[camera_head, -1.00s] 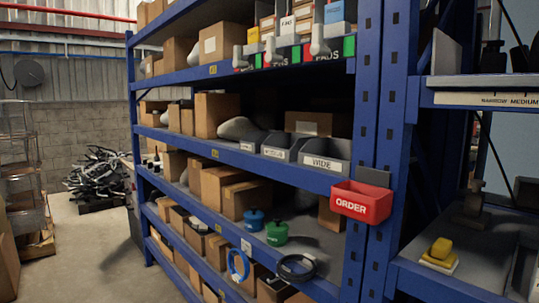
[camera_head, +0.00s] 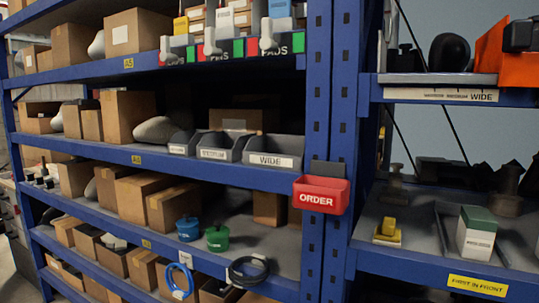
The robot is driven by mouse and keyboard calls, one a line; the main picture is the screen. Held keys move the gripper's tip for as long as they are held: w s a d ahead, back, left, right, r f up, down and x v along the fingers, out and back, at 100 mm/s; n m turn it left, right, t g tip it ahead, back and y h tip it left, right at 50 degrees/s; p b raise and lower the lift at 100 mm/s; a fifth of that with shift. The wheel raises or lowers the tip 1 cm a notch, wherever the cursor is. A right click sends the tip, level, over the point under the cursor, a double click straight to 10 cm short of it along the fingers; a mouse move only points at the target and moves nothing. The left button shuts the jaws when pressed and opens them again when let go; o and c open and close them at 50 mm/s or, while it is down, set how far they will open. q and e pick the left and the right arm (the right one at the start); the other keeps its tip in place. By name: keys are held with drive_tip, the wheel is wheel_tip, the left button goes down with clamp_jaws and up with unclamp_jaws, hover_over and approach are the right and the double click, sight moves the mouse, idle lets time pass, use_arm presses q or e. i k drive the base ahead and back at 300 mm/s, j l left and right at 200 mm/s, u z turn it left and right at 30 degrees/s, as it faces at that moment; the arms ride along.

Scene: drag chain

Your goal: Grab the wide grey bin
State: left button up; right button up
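The wide grey bin (camera_head: 289,146) sits on the middle blue shelf in the head view, at the right end of a row of grey bins. Its front carries a white label reading WIDE. The medium bin (camera_head: 222,148) is directly to its left, and a smaller grey bin (camera_head: 181,144) is left of that. The insides of the bins are mostly in shadow. Neither of my grippers shows in the head view.
A red ORDER box (camera_head: 321,194) hangs on the blue upright just right of the wide bin, lower down. Cardboard boxes (camera_head: 126,116) fill the shelf's left part. A teal pot (camera_head: 188,229) and a green pot (camera_head: 217,237) stand one shelf below.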

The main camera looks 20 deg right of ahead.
sight(278, 152)
drive_tip(key=j+z, duration=0.1)
drive_tip(key=z, duration=0.3)
drive_tip(key=i+j+z, duration=0.1)
drive_tip(key=z, duration=0.3)
drive_tip(key=j+z, duration=0.1)
drive_tip(key=z, duration=0.3)
drive_tip(key=i+j+z, duration=0.1)
drive_tip(key=j+z, duration=0.35)
drive_tip(key=j, duration=0.6)
drive_tip(key=j+z, duration=0.5)
drive_tip(key=j, duration=0.55)
